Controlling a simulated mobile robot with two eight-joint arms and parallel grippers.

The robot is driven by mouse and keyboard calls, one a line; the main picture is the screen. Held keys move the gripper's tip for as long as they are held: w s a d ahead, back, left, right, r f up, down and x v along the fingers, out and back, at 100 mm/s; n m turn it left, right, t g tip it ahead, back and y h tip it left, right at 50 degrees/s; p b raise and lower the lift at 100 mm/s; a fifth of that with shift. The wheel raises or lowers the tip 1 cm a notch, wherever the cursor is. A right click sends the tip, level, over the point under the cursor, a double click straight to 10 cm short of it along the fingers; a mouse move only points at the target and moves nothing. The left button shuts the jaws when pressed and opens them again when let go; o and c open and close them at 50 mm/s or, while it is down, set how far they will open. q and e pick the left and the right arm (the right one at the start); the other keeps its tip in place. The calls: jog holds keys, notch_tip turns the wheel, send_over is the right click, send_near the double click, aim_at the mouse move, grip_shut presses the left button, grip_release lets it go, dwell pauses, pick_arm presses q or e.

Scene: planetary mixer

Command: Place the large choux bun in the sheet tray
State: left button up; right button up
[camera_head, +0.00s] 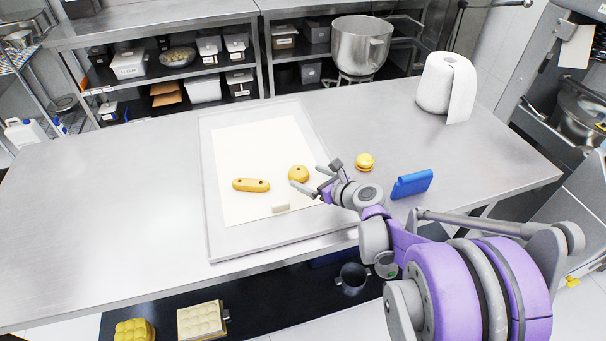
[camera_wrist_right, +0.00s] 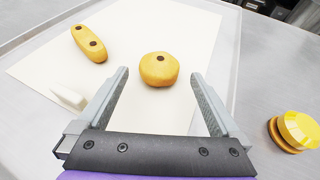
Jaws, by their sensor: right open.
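The round golden choux bun (camera_head: 298,173) has a dark spot on top and rests on the white paper in the sheet tray (camera_head: 222,245). In the right wrist view the bun (camera_wrist_right: 159,70) appears between and just beyond the fingertips, with a gap on each side. My right gripper (camera_head: 305,176) is open and empty, close to the bun. A long golden éclair (camera_head: 251,185) with two dark spots lies on the paper left of the bun; it also shows in the right wrist view (camera_wrist_right: 89,43). My left gripper is not in view.
A shiny yellow round item (camera_head: 365,163) stands on the table (camera_head: 90,190) right of the tray. A small whitish block (camera_head: 280,208) is on the paper near me. A blue object (camera_head: 412,183) and a paper roll (camera_head: 446,85) stand right. The left table is clear.

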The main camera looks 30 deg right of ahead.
jog(key=v, duration=0.8)
jog(key=shift+s, duration=0.1)
